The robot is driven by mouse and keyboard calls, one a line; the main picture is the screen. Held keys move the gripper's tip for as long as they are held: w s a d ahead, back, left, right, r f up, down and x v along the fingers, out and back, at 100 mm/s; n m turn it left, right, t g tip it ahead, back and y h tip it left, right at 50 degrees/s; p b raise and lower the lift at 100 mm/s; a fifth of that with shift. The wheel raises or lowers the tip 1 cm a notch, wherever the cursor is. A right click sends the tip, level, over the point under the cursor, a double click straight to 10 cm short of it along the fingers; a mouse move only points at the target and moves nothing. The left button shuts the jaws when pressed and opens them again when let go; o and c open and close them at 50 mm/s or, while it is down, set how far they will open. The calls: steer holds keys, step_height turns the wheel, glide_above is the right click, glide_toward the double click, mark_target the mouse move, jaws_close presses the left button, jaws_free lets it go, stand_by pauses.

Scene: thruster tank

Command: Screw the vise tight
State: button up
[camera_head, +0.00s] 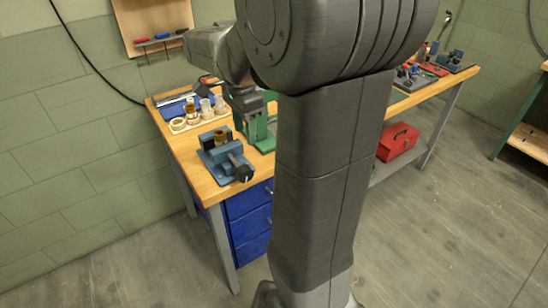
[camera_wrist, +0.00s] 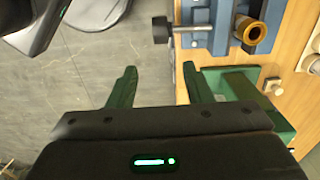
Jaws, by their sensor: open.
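The blue vise (camera_head: 216,158) stands on the wooden workbench near its front left corner, with its black screw knob (camera_head: 243,174) at the bench's front edge. A brass part (camera_head: 220,137) sits in its jaws. In the wrist view the vise (camera_wrist: 222,24) is at the top right, the knob (camera_wrist: 160,30) sticks out to its left, and the brass part shows as a ring (camera_wrist: 252,31). My gripper (camera_wrist: 160,70) is open and empty, its two green fingers apart. The knob lies beyond the fingertips, not between them. In the head view my arm hides much of the gripper.
A green fixture (camera_wrist: 235,82) stands on the bench beside the vise, close to my right finger in the wrist view. A wooden rack (camera_head: 196,121) with several fittings is behind the vise. A red toolbox (camera_head: 397,141) sits on the lower shelf. The floor in front is clear.

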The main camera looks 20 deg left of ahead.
mark_target(247, 167)
step_height(247, 167, down, 14)
steer(key=shift+a+r, duration=0.1)
stand_by(0.4)
steer(key=shift+c, duration=0.4)
steer(key=c, duration=0.7)
